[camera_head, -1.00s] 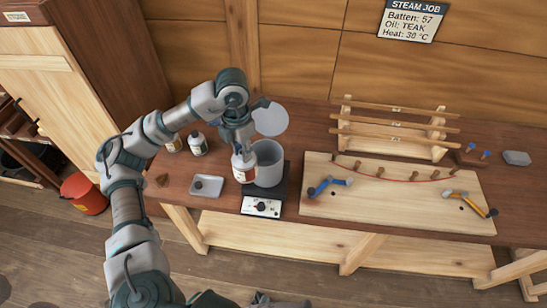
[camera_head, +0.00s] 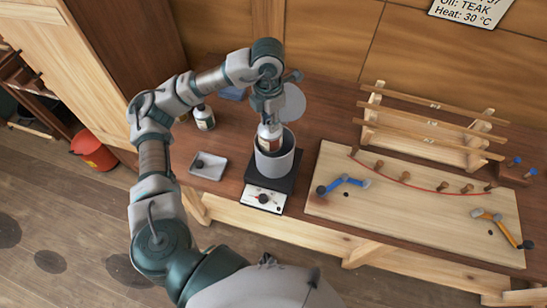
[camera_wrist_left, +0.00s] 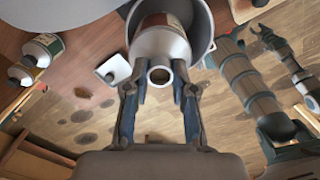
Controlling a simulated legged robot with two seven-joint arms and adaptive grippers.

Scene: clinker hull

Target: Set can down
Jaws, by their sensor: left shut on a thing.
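My left gripper (camera_head: 268,117) is shut on a white can with a brown label (camera_head: 270,138), gripping it at its neck end. The can hangs over the mouth of a grey pot (camera_head: 275,167); its lower end shows inside the rim outline, and I cannot tell how deep it is. In the left wrist view my left gripper (camera_wrist_left: 160,88) holds the can (camera_wrist_left: 160,45), with the pot rim (camera_wrist_left: 205,45) around it. The pot stands on a dark hot plate with a white dial panel (camera_head: 263,199).
A similar bottle (camera_head: 204,117) stands left of the pot, and a small grey tray (camera_head: 208,166) lies nearer. A round grey lid (camera_head: 291,102) is behind the pot. A board with pegs and blue and orange clamps (camera_head: 415,205) and a batten rack (camera_head: 430,125) fill the right.

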